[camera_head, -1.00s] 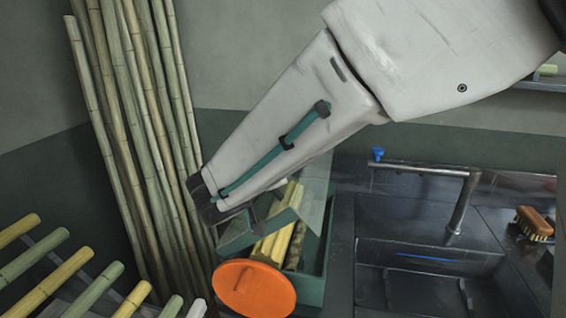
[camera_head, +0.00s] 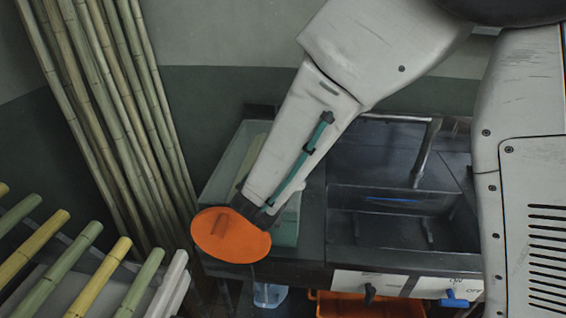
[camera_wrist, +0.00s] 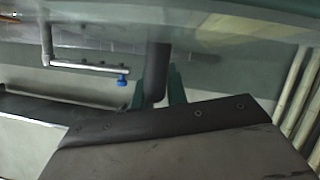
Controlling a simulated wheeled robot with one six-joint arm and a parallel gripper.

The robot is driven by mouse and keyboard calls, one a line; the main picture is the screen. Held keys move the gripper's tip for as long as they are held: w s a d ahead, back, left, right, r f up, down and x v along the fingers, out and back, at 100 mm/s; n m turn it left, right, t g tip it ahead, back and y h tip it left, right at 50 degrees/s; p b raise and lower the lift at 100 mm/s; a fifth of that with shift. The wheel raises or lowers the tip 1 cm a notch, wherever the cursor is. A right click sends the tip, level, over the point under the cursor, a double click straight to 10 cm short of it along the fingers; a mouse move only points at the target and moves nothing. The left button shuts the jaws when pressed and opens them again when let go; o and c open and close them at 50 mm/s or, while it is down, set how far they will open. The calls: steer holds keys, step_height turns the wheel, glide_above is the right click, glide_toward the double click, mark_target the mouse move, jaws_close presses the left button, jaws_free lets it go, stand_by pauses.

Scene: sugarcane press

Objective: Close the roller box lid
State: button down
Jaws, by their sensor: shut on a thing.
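The teal roller box (camera_head: 287,222) stands left of the sink in the head view, partly hidden by my arm. Its see-through lid (camera_head: 232,163) seems to lie low over the box; any remaining gap is hidden. An orange disc (camera_head: 231,236) is at the box's front and hides part of it. In the wrist view my gripper (camera_wrist: 156,88) has teal fingers on either side of a dark bar, which looks like the lid's handle (camera_wrist: 156,62); it is shut on it. The glassy lid (camera_wrist: 230,40) spans the upper wrist view.
Tall canes (camera_head: 105,120) lean on the wall at left. Cut canes (camera_head: 60,265) lie on a rack at lower left. A sink (camera_head: 390,215) with a tap (camera_head: 424,152) is right of the box. A switch panel (camera_head: 405,284) and orange crate (camera_head: 350,304) sit below.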

steer(key=shift+s+d+f, duration=0.1)
steer(key=shift+d+f, duration=0.1)
steer(key=shift+f, duration=0.25)
steer(key=c, duration=1.4)
jaws_free()
steer(key=shift+a+r, duration=0.1)
steer(key=shift+s+a+r, duration=0.15)
steer(key=shift+s+r, duration=0.05)
steer(key=shift+s, duration=0.1)
steer(key=v, duration=0.6)
steer(key=shift+s+a+r, duration=0.1)
steer(key=shift+s+r, duration=0.05)
steer(key=shift+s, duration=0.25)
